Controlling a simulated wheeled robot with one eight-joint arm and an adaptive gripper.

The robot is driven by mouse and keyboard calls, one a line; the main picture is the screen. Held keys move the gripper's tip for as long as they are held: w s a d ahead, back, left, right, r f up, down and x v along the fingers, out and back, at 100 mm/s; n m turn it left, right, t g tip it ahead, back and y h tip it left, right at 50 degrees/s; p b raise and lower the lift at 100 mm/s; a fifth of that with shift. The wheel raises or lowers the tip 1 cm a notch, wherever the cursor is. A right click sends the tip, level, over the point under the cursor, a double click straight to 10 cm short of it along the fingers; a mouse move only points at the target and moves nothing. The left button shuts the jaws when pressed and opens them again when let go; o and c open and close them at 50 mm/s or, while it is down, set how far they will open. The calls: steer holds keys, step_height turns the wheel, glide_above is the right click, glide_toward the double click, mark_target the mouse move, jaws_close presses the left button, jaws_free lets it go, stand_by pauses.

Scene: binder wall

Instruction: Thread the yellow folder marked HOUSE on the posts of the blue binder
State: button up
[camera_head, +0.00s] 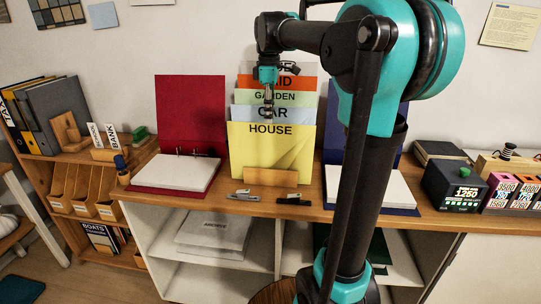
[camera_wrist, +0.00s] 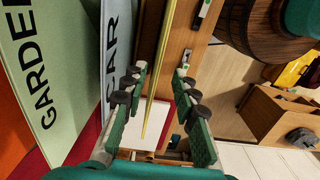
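The yellow folder marked HOUSE (camera_head: 255,155) stands upright in front of other folders in a wooden rack (camera_head: 271,177). My gripper (camera_head: 268,112) points down at its upper part, over the CAR and HOUSE labels. In the wrist view the yellow folder (camera_wrist: 153,85) shows edge-on between the fingers of my gripper (camera_wrist: 161,70), which are open with gaps on both sides. The blue binder (camera_head: 403,210) lies open to the right, with white pages and an upright cover. My arm hides its middle, and I cannot see its posts.
An open red binder (camera_head: 190,115) with posts lies left of the rack. A grey clip (camera_head: 243,195) and a black clip (camera_head: 293,200) lie in front of it. A dark box with a number display (camera_head: 455,188) stands right of the blue binder.

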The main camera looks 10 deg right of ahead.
steer(key=shift+d+f, duration=0.2)
steer(key=shift+f, duration=2)
steer(key=shift+f, duration=0.25)
jaws_close()
